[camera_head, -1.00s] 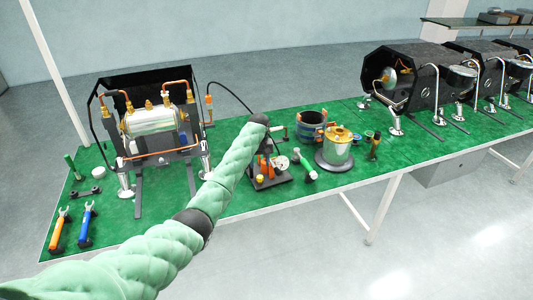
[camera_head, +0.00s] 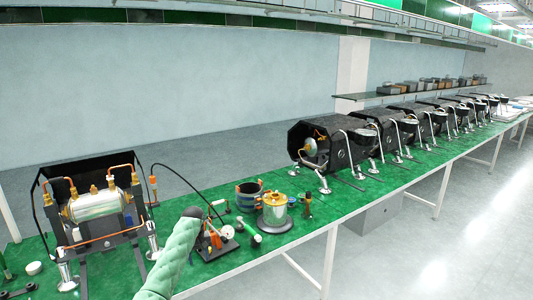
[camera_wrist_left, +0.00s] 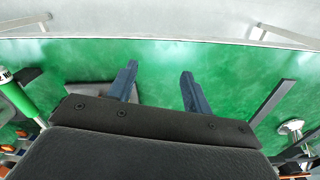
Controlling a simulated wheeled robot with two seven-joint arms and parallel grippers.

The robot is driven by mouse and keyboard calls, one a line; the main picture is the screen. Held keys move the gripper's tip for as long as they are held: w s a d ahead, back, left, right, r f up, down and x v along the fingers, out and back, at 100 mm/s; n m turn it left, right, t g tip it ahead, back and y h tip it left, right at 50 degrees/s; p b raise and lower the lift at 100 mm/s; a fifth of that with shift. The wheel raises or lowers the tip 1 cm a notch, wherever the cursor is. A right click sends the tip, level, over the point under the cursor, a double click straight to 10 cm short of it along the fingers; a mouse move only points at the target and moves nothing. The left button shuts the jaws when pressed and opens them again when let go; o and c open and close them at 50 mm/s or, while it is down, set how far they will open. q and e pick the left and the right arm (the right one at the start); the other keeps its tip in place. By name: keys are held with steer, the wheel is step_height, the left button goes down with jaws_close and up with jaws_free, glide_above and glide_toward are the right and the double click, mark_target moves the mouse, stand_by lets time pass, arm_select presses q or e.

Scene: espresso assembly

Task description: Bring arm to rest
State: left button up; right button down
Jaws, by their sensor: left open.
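My left arm (camera_head: 176,255) comes in from the bottom of the head view in a pale green padded cover. Its dark end stands in front of the green bench, just left of a small black stand with orange parts (camera_head: 214,240). The arm hides its own gripper there. In the left wrist view my left gripper (camera_wrist_left: 157,88) shows two dark blue fingers spread apart with nothing between them. They are over the green bench top (camera_wrist_left: 230,75), near its edge. Whether they touch it I cannot tell. My right gripper is not in view.
An open black machine frame with a silver boiler (camera_head: 97,205) stands at the left of the bench. A dark ringed container (camera_head: 248,194) and a brass-topped cylinder (camera_head: 274,210) stand right of the arm. Several black machines (camera_head: 345,146) line the bench further right.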

arm_select(q)
steer(key=s+d+f+m+b, duration=0.1)
steer(key=s+f, duration=0.8)
steer(key=f, duration=0.4)
steer(key=s+d+f+m+b, duration=0.1)
steer(key=s+d+f, duration=0.1)
steer(key=s+f, duration=0.9)
steer(key=s+d+f+m+b, duration=0.1)
steer(key=s+f, duration=0.7)
steer(key=f, duration=0.7)
steer(key=s+d+f+m+b, duration=0.1)
steer(key=s+f, duration=0.5)
steer(key=s, duration=0.7)
steer(key=s+d+f+m+t+b, duration=0.1)
steer(key=s+f, duration=0.5)
steer(key=s, duration=0.8)
steer(key=s+d+f+m+b, duration=0.1)
steer(key=s+f, duration=0.5)
steer(key=s, duration=0.7)
steer(key=shift+s+d+m+t+b, duration=0.35)
steer(key=shift+d+m+t, duration=0.05)
steer(key=shift+d, duration=0.1)
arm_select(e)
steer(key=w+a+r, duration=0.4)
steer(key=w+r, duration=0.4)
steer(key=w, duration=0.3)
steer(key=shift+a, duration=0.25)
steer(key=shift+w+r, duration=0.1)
